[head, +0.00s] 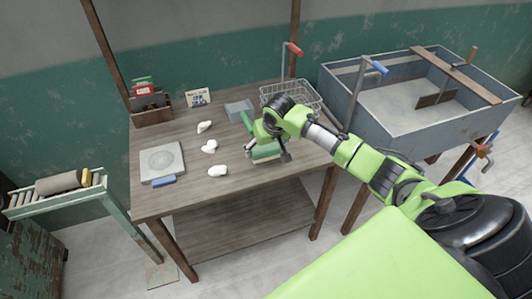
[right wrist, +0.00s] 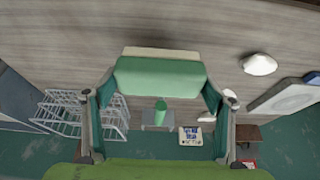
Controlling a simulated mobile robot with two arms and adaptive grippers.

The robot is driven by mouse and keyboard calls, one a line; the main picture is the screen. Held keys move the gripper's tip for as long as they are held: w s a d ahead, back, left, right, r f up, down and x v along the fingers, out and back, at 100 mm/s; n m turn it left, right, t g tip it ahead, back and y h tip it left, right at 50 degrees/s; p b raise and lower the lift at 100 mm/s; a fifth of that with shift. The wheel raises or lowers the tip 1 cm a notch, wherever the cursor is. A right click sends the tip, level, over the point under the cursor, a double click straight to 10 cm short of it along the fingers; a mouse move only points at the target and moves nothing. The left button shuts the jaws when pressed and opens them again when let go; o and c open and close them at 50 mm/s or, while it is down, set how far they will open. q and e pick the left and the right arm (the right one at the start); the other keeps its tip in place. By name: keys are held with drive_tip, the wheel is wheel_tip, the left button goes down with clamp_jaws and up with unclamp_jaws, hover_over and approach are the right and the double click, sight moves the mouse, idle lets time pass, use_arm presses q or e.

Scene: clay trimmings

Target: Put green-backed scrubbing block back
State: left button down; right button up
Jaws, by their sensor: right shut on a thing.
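The green-backed scrubbing block, with a pale underside, is held at the right end of the wooden table (head: 228,180). In the head view the block (head: 265,153) shows partly under my right gripper (head: 268,140). In the right wrist view the block (right wrist: 160,76) lies across the space between the two fingers of my right gripper (right wrist: 160,92), its pale edge facing away. The gripper is shut on it. I cannot tell whether the block touches the table top. My left gripper is not in view.
White lumps (head: 209,146) lie mid-table. A grey slab (head: 162,161) with a blue block (head: 163,181) is at left. A wooden box (head: 151,109), a picture card (head: 198,97), a grey block (head: 239,108) and a wire basket (head: 290,94) stand behind. A grey sink (head: 400,128) is right.

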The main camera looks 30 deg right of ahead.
sight(266, 154)
drive_tip(key=shift+f, duration=1.5)
drive_tip(key=shift+f, duration=0.15)
drive_tip(key=o, duration=1)
drive_tip(key=v, duration=1.2)
drive_tip(key=shift+r+b, duration=0.2)
drive_tip(key=shift+b, duration=0.1)
